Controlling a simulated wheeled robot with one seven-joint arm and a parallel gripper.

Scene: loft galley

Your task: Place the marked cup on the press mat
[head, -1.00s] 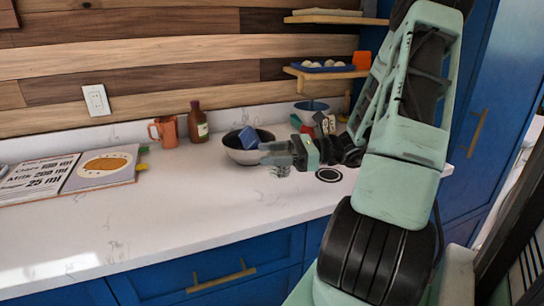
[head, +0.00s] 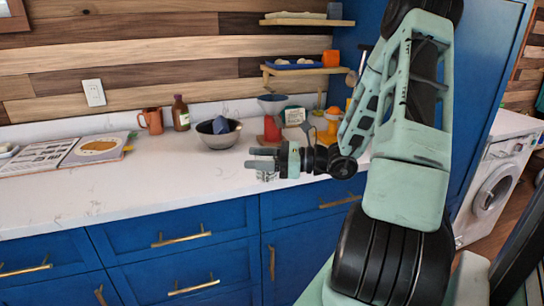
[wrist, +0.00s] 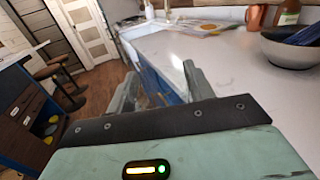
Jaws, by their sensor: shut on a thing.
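My gripper (head: 260,159) reaches left over the counter in the head view, shut on a small clear ribbed cup (head: 267,177) that hangs below its fingers. In the wrist view the two fingers (wrist: 160,90) stand apart with clear glass (wrist: 152,101) between them. No mark on the cup can be made out. The cup appears to be near the counter's front edge; whether it touches the counter is unclear. The press mat cannot be seen now; my gripper and arm cover part of the counter.
A metal bowl (head: 217,138) with a blue item inside stands behind my gripper. A copper mug (head: 152,121), brown bottle (head: 181,114) and open book (head: 65,154) lie further left. A red stand (head: 272,130) is behind. The white counter (head: 130,190) is clear at front left.

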